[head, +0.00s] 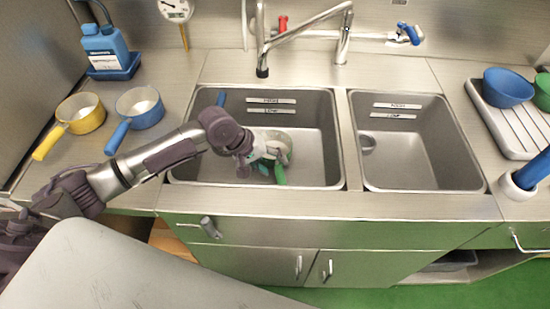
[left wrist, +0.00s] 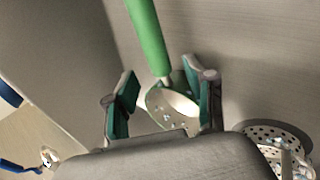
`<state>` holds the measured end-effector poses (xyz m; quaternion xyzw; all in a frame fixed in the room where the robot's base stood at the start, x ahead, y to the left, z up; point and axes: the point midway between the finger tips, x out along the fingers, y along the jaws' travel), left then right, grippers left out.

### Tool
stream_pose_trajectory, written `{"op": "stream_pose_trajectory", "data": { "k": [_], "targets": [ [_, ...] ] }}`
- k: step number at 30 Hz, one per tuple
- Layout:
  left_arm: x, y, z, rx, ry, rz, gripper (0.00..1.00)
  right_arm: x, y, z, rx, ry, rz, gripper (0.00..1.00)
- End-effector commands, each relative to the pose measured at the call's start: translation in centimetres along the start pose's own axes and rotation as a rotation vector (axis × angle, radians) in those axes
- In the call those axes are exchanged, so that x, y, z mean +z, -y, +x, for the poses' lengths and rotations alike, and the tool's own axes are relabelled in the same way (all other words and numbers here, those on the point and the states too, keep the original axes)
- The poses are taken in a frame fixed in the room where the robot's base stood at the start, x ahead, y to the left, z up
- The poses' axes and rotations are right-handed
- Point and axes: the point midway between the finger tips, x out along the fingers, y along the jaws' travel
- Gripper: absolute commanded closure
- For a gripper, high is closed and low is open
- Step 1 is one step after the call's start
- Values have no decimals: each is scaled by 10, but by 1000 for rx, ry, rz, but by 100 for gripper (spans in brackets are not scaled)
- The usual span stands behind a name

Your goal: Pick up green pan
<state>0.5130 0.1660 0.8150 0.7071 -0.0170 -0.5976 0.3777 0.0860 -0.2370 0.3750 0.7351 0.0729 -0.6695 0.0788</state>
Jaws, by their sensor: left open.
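The green pan lies in the left sink basin, with its green handle (head: 279,173) pointing toward the front in the head view. Its pale bowl (head: 282,149) is partly hidden by my left gripper (head: 263,153). In the left wrist view the green handle (left wrist: 148,40) runs up from the bowl (left wrist: 178,103), which shows small pale specks. My left gripper (left wrist: 165,103) is open, with one finger on each side of the bowl in that view. I cannot tell whether the fingers touch it. My right gripper is not in view.
The left sink's walls (head: 335,150) surround the gripper, and the faucet (head: 310,25) stands behind. A perforated drain (left wrist: 275,145) is beside the pan. Yellow (head: 82,112) and blue (head: 140,107) pans stand on the left counter. The right sink (head: 415,150) is empty.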

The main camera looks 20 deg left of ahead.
Motion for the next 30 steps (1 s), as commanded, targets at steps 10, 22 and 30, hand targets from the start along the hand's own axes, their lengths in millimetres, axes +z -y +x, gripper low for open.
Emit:
{"op": "stream_pose_trajectory", "data": {
  "k": [10,22,30],
  "targets": [
    [0,1,39,1,-1,1,45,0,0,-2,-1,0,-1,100],
    [0,2,39,0,0,1,80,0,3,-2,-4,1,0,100],
    [0,0,38,3,-2,2,100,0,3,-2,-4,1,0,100]
  ]
}}
